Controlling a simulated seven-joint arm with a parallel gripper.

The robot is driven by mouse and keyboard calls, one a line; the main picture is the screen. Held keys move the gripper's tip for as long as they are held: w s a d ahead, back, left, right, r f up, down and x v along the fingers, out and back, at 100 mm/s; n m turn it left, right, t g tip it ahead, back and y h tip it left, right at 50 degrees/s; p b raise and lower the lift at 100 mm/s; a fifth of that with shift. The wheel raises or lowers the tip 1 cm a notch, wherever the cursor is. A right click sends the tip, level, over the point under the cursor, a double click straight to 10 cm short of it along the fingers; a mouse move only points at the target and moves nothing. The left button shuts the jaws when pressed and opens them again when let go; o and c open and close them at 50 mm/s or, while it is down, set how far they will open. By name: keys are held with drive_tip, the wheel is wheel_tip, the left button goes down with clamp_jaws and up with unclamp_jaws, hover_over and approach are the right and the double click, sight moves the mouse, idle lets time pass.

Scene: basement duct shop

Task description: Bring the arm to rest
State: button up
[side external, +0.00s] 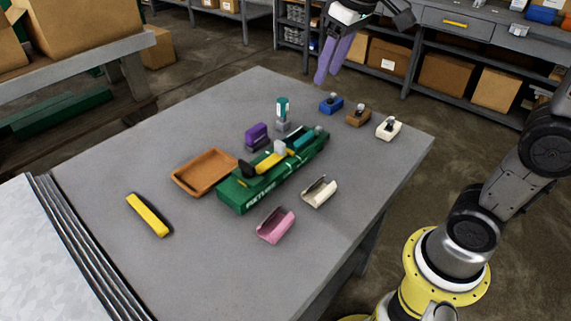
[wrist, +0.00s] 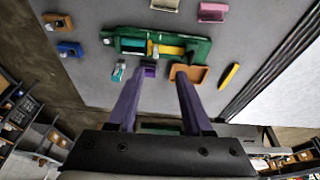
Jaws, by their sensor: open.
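My gripper (side external: 333,62) is raised well above the far edge of the grey table (side external: 230,100), with its two purple fingers pointing down. In the wrist view the fingers (wrist: 158,88) are apart with nothing held between them. The table and its objects lie below and beyond the fingertips, and the gripper touches none of them. My arm reaches in from the right and is partly out of the picture at the top.
A green holder (side external: 235,197) with several items stands mid-table. Around it are an orange tray (side external: 187,184), a yellow bar (side external: 148,215), a pink piece (side external: 276,226), a cream piece (side external: 319,192), a purple block (side external: 256,136), and blue (side external: 331,103), brown (side external: 358,117) and white (side external: 389,128) pieces.

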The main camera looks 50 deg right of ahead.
drive_tip(key=s+f+t, duration=0.1)
drive_tip(key=s+f, duration=0.3)
drive_tip(key=s, duration=0.4)
drive_tip(key=s+f+t, duration=0.1)
drive_tip(key=s+f, duration=0.4)
drive_tip(key=s, duration=0.3)
drive_tip(key=shift+s+a, duration=0.3)
drive_tip(key=shift+a, duration=0.05)
idle(1.2)
